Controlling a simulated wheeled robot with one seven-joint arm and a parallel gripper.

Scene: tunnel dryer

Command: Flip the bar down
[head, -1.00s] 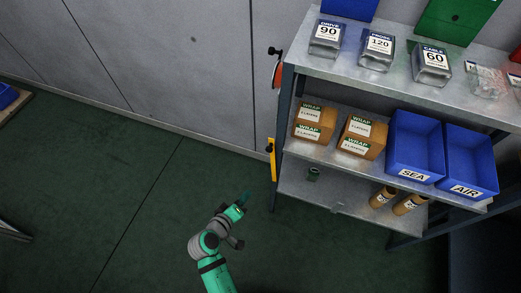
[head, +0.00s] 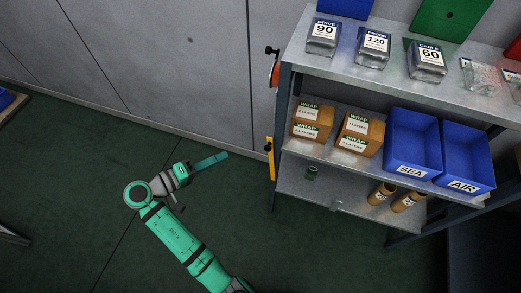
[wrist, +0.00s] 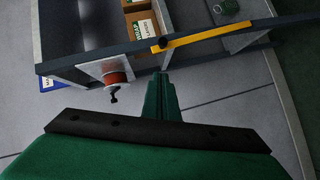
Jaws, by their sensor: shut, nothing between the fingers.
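My gripper (head: 227,155) is shut and empty. It points right toward the bar, with a gap of floor between them in the head view. In the wrist view the closed green fingers (wrist: 161,77) reach up just below the bar and do not appear to touch it.
An orange-red disc with a black handle (head: 274,75) is mounted above the bar on the shelf end. The metal shelf (head: 300,185) holds brown wrap boxes (head: 313,120), blue bins (head: 413,143) and several jars.

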